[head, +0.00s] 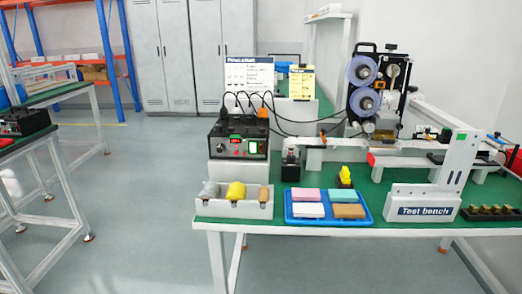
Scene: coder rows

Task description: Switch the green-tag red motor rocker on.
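A black control box (239,143) stands on a pale block at the left part of the green-topped bench, with cables rising from its top. Its front carries a lit green display (253,147), small red parts (235,137) and dark knobs. The rockers and their tags are too small to tell apart, so I cannot make out the green-tag red motor rocker or its position. My gripper is not in view.
In front of the box is a grey tray (232,209) of rolls. A blue tray (328,221) of coloured blocks is beside it. The coder machine (376,85) with purple reels and a white "Test bench" plate (424,211) stand to the right.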

